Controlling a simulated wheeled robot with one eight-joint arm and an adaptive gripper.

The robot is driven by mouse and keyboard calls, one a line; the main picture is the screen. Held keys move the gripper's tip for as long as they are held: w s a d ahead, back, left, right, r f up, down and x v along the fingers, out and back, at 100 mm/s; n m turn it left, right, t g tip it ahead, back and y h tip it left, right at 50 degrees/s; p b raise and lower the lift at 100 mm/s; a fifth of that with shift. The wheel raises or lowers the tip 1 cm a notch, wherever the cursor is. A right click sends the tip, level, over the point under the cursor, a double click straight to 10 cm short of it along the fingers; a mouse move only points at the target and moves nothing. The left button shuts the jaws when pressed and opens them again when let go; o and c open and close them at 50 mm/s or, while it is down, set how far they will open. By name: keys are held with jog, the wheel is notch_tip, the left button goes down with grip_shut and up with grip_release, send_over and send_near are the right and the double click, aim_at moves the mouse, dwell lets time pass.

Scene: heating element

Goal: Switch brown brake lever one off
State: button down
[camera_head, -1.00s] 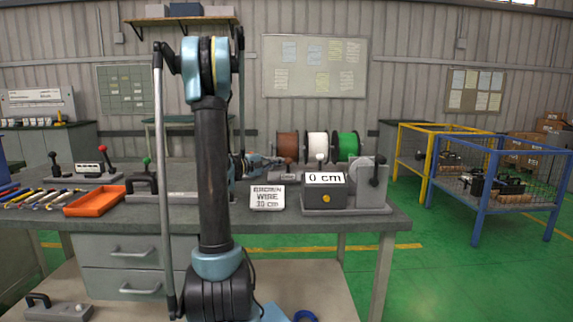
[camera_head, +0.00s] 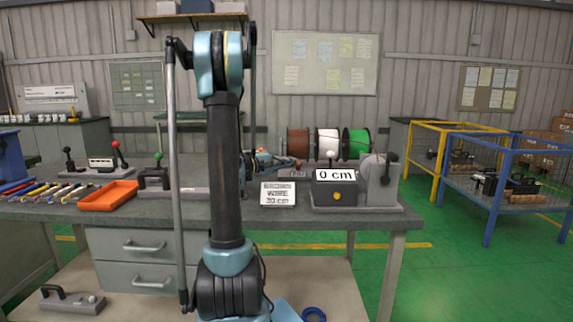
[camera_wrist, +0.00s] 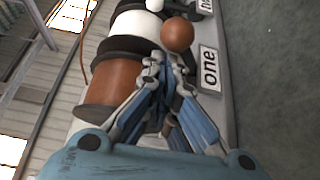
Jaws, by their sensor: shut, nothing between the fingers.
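The brown brake lever shows in the wrist view as a round brown ball knob (camera_wrist: 178,35) beside a white label reading "one" (camera_wrist: 209,68). My gripper (camera_wrist: 178,65) is shut and empty, with its fingertips just below the knob in that picture. I cannot tell whether they touch it. The lever's shaft is hidden behind the fingers. In the head view my gripper (camera_head: 290,163) is small, in front of the brown wire spool (camera_head: 298,142), and the lever is hard to make out there.
White (camera_head: 327,143) and green (camera_head: 356,144) spools stand beside the brown one. A "0 cm" display box (camera_head: 335,190) and a "BROWN WIRE 30 cm" sign (camera_head: 278,193) stand in front on the workbench (camera_head: 330,214). An orange tray (camera_head: 108,195) lies left.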

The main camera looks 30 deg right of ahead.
jog(key=shift+r, duration=0.1)
notch_tip(320, 180, up, 10)
dwell(0.7)
jog(key=shift+f, duration=0.2)
dwell(0.3)
